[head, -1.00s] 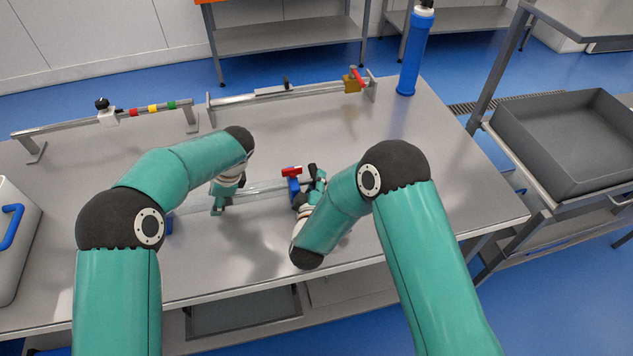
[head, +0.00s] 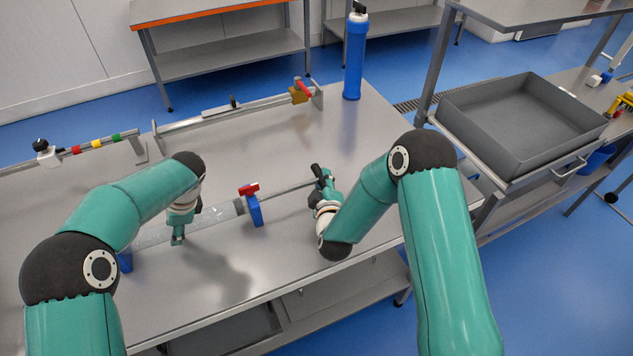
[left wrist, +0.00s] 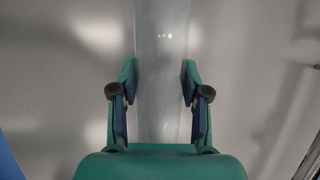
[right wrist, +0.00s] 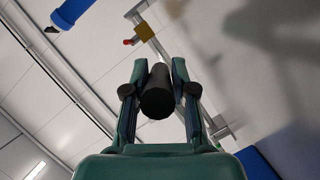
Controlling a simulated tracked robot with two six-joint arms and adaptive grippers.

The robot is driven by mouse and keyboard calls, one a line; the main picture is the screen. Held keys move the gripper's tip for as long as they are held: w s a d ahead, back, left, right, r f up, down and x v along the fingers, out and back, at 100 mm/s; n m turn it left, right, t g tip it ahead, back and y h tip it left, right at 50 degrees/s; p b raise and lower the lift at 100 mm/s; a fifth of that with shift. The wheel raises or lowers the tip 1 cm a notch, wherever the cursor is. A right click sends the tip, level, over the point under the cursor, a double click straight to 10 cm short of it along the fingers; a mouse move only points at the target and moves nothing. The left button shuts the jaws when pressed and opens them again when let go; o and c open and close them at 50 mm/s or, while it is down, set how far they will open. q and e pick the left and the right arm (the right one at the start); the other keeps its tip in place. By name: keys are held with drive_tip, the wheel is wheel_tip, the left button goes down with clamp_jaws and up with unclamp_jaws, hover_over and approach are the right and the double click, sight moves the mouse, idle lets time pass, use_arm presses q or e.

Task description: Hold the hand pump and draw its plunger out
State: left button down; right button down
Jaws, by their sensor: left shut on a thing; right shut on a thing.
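The hand pump lies across the steel table, with a clear barrel (head: 215,216), a blue end cap with a red part (head: 254,208) and a steel rod (head: 288,188) coming out on the right. My left gripper (head: 178,238) is shut around the clear barrel, and the barrel also shows between its fingers in the left wrist view (left wrist: 161,80). My right gripper (head: 325,180) is shut on the black plunger handle (right wrist: 157,92) at the rod's end. A good length of rod shows between cap and handle. The barrel's left part is partly hidden by my left arm.
Behind the pump are a rail with a brass block and red lever (head: 301,92) and a rail with coloured rings (head: 95,143). A blue cylinder (head: 354,60) stands at the table's far corner. A grey tray (head: 520,115) sits on a cart at right.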

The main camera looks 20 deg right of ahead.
sight(194, 228)
use_arm(q)
drive_tip(key=shift+a, duration=0.1)
use_arm(e)
drive_tip(key=c, duration=0.9)
unclamp_jaws()
drive_tip(key=v, duration=1.2)
use_arm(q)
drive_tip(key=shift+c, duration=2.4)
unclamp_jaws()
drive_tip(key=v, duration=1.2)
